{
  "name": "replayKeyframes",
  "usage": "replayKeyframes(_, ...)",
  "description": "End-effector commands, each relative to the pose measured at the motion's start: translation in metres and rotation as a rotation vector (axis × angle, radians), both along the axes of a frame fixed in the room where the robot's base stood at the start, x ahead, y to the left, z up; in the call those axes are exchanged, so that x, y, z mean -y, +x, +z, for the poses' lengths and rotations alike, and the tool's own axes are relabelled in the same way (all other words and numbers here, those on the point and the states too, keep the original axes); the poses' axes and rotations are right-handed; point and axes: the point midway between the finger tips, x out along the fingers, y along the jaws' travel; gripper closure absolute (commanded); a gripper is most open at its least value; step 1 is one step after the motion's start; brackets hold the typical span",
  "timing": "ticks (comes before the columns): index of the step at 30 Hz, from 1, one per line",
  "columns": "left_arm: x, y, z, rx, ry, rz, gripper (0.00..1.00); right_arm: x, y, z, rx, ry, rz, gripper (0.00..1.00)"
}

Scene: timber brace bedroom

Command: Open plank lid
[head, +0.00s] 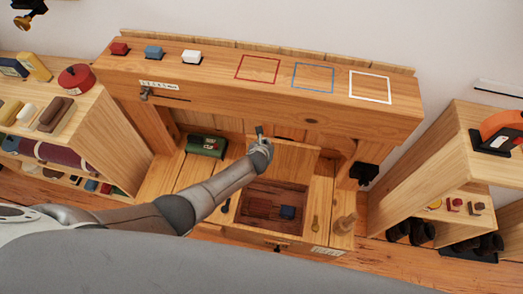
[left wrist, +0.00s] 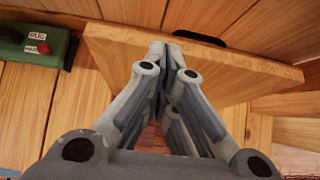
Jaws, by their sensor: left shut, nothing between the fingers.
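The plank lid (head: 297,158) is a pale wooden board standing raised at the back of an open compartment (head: 275,190) in the bench seat. The compartment holds a dark red block (head: 259,208) and a blue block (head: 288,212). My left gripper (head: 260,132) is shut and empty, with its fingertips at the raised lid's upper left part. In the left wrist view the lid (left wrist: 240,75) lies just beyond the shut fingers (left wrist: 166,48); whether they touch it I cannot tell. A black handle or slot (left wrist: 199,38) shows past its edge. My right gripper is not in view.
A green box (head: 206,146) sits left of the lid. Above is a wooden shelf (head: 215,75) with small coloured blocks and outlined squares. Shelving units flank both sides.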

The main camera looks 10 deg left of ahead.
Motion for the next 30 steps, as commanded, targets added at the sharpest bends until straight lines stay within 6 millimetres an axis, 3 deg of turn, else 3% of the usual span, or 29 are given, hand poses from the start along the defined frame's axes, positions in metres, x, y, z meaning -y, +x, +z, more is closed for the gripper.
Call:
replayKeyframes(21, -0.001, -0.051, 0.052, 0.001, 0.001, -0.002, 1.0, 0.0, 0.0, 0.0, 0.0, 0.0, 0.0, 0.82)
replayKeyframes(30, -0.001, -0.063, 0.064, 0.0, 0.001, -0.001, 1.0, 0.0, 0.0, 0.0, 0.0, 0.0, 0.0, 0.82)
